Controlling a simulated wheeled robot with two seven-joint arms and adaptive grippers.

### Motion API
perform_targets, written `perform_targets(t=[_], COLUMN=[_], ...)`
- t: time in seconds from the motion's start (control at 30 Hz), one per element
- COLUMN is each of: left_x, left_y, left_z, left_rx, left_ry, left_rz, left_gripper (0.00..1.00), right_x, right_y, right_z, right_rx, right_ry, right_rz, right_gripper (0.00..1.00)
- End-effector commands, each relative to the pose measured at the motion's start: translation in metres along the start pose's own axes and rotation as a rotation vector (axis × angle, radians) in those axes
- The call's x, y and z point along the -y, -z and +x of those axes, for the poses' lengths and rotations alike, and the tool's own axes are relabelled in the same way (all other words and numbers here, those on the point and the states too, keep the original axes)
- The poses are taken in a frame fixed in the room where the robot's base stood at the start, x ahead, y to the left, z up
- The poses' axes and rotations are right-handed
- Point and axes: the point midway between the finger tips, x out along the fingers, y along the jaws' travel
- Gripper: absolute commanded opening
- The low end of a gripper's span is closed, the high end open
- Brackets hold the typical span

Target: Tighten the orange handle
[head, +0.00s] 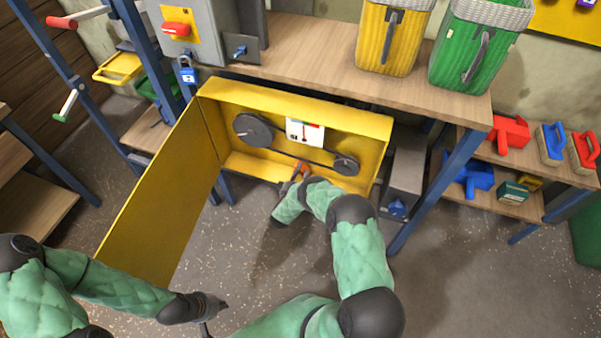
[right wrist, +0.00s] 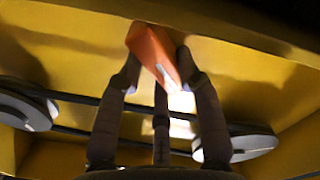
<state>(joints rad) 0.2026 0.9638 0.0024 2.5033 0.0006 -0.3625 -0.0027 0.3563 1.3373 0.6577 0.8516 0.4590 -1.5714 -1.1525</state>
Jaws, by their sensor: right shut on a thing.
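The orange handle (head: 301,168) is inside the open yellow box, at its lower edge below the belt. In the right wrist view the orange handle (right wrist: 152,50) sits between the fingers of my right gripper (right wrist: 160,75), which is shut on it. In the head view my right gripper (head: 297,180) reaches into the box and is mostly hidden by my arm. My left gripper (head: 212,312) is low at the left, away from the box, over the floor. Its fingers are too small and dark to tell whether they are open.
The yellow box (head: 300,97) holds a belt on two dark pulleys (head: 253,130) and a white label (head: 305,131). Its yellow door (head: 165,195) stands open at the left. A wooden table (head: 300,50) bears yellow and green baskets above. Shelves (head: 525,170) stand at the right.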

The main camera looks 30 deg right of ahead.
Motion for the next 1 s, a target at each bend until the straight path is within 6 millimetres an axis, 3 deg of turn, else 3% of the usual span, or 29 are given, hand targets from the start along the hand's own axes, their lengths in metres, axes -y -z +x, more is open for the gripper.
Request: perform_targets(t=[0.6,1.0], left_x=[0.0,0.0], left_y=[0.0,0.0], left_z=[0.0001,0.0001], left_rx=[0.0,0.0], left_ry=[0.0,0.0], left_rz=[0.0,0.0], left_gripper=[0.0,0.0], right_x=[0.0055,0.0074], right_y=[0.0015,0.0016], right_z=[-0.0004,-0.0006], right_rx=[0.001,0.001], right_ry=[0.002,0.003], right_rz=[-0.559,-0.762], right_gripper=[0.03,0.03])
